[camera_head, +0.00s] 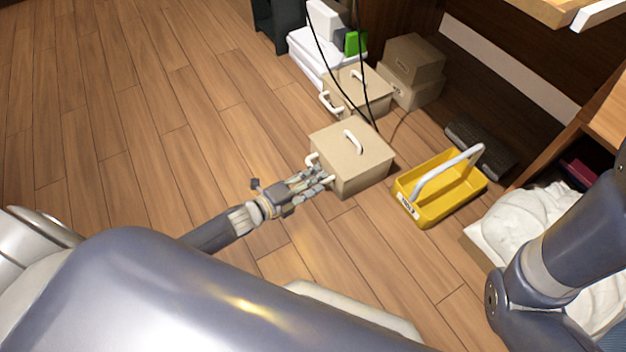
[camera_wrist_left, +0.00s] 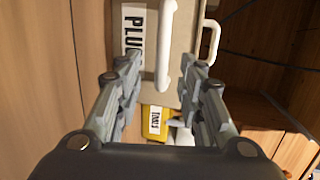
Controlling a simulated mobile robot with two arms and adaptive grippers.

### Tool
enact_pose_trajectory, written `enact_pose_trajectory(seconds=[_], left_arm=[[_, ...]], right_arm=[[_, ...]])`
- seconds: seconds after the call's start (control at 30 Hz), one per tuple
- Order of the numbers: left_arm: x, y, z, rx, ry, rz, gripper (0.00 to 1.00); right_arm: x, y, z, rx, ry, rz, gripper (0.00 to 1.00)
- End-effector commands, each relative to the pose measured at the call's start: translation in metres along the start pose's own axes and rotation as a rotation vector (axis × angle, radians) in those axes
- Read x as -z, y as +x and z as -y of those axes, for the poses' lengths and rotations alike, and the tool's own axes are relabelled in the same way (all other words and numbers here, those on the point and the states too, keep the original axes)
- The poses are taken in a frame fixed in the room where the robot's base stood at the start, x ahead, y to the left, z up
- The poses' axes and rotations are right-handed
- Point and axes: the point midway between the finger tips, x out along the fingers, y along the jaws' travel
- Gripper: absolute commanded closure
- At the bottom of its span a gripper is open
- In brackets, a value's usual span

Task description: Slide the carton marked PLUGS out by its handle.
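The carton marked PLUGS (camera_head: 362,168) is a tan lidded box on the wood floor, with a white handle on its lid and another on its near-left side. The left wrist view shows its PLUGS label (camera_wrist_left: 133,38) beside the white side handle (camera_wrist_left: 165,45). My left gripper (camera_head: 321,182) is at that side of the carton. In the left wrist view my left gripper (camera_wrist_left: 162,64) is open, with the handle between its fingers and gaps on both sides. My right gripper is out of view; only my right arm shows.
A yellow tool caddy (camera_head: 436,207) stands close right of the carton. Another handled carton (camera_head: 370,100) and stacked boxes (camera_head: 412,62) stand behind it. Black cables (camera_head: 365,75) hang near the back. A box with white cloth (camera_head: 520,222) is at right. The floor at left is clear.

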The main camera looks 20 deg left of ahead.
Motion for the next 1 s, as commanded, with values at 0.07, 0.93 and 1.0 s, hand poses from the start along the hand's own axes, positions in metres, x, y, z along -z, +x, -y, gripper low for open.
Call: enact_pose_trajectory(seconds=[0.07,0.93,1.0], left_arm=[[0.0,0.0,0.001,0.002,-0.001,0.0,0.64],[0.0,-0.107,0.0,0.0,-0.002,0.0,0.64],[0.001,-0.113,-0.001,0.0,-0.003,-0.001,0.64]], right_arm=[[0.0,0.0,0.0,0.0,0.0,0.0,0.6],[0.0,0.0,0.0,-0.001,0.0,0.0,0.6],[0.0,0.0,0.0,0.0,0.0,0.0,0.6]])
